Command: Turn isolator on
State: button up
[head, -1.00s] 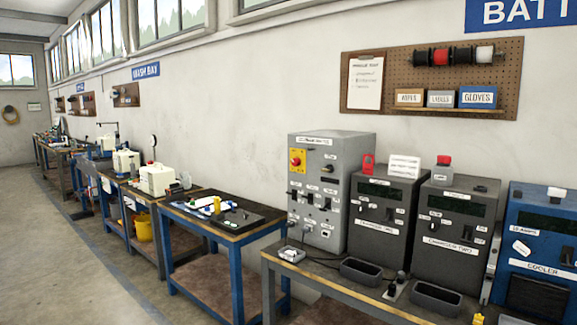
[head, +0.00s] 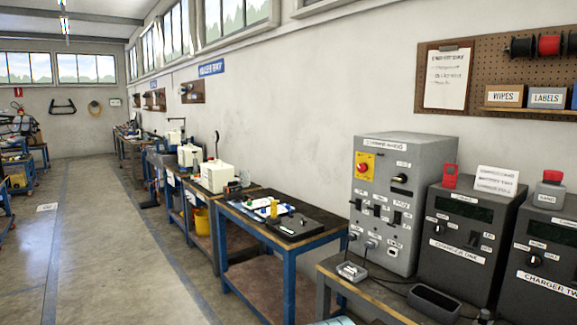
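A grey switch cabinet (head: 393,205) stands on the bench against the wall, right of centre in the head view. A yellow plate with a red rotary knob (head: 364,168), which looks like the isolator, is at its upper left. I cannot tell the knob's position at this size. A black knob (head: 400,178) sits to its right, with a row of black switches (head: 377,209) below. The small labels are too blurred to read. My gripper is not in view.
Charger one (head: 462,232) and charger two (head: 541,262) stand right of the cabinet. A dark tray (head: 435,303) and a small grey device (head: 351,271) lie in front. A blue-legged table (head: 280,238) adjoins on the left. The floor aisle (head: 110,240) at left is clear.

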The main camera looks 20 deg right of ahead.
aim_at(362, 167)
jog(key=u, duration=0.05)
jog(key=i, duration=0.75)
jog(key=z, duration=1)
jog(key=i, duration=0.65)
jog(key=z, duration=0.7)
